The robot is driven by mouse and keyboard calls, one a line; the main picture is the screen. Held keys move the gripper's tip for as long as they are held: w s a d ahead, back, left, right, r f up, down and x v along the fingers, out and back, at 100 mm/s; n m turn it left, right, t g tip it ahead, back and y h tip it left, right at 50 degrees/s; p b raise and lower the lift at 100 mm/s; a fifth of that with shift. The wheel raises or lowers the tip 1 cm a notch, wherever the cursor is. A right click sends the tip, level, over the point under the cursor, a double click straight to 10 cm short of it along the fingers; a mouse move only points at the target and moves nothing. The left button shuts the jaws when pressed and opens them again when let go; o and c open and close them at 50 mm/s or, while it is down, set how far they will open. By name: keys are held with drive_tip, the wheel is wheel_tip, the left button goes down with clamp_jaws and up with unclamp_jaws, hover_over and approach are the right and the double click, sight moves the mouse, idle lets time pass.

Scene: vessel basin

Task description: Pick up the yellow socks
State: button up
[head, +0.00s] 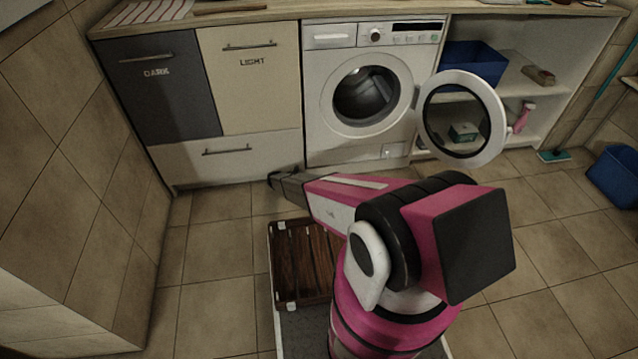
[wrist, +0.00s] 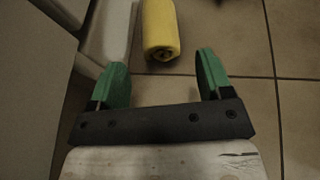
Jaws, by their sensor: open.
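The yellow socks (wrist: 161,30) show in the wrist view as a rolled yellow bundle at the top, on or just above the floor tiles beside a pale panel. My gripper (wrist: 162,72) is open, with its two green fingers apart and nothing between them. The socks are just beyond the fingertips, roughly in line with the gap. In the head view my pink and white arm reaches towards the front of the white drawer unit, and its end is near the floor there. The socks are not visible in the head view.
The washing machine (head: 345,140) stands with its round door (head: 490,148) swung open to the right. A wooden slatted mat (head: 308,262) lies on the floor. The light drawer front (head: 228,160) is close to my arm's end.

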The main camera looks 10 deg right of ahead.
drive_tip(key=x, duration=0.8)
drive_tip(key=shift+s, duration=0.1)
drive_tip(key=c, duration=0.8)
